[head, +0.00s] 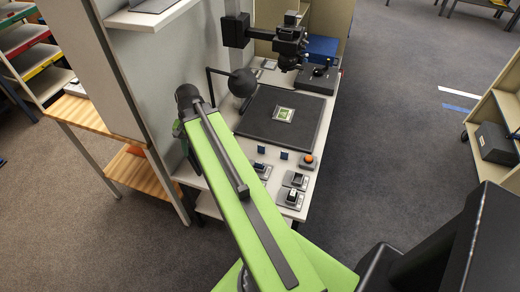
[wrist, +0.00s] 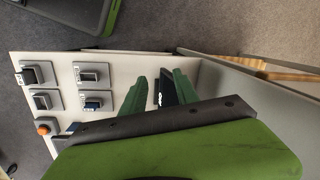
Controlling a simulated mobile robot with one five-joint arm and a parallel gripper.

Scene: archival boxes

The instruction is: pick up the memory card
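Small dark-blue cards stand on the white worktop, one (head: 261,149) beside my arm and another (head: 284,155) to its right. A blue piece (wrist: 92,105) sits in a grey holder in the wrist view. I cannot tell which of these is the memory card. My gripper (wrist: 157,84) has its two green fingers apart, over the worktop, to the right of the holders in the wrist view. A dark item (wrist: 168,92) with a small white mark shows between the fingers; I cannot tell what it is or whether they touch it.
Several grey holders (head: 290,199) and an orange button (head: 307,160) stand on the near worktop. Behind them lies a black board (head: 262,128) with a green-centred piece, below a camera stand (head: 290,40). A grey partition (head: 160,75) bounds the worktop's left side.

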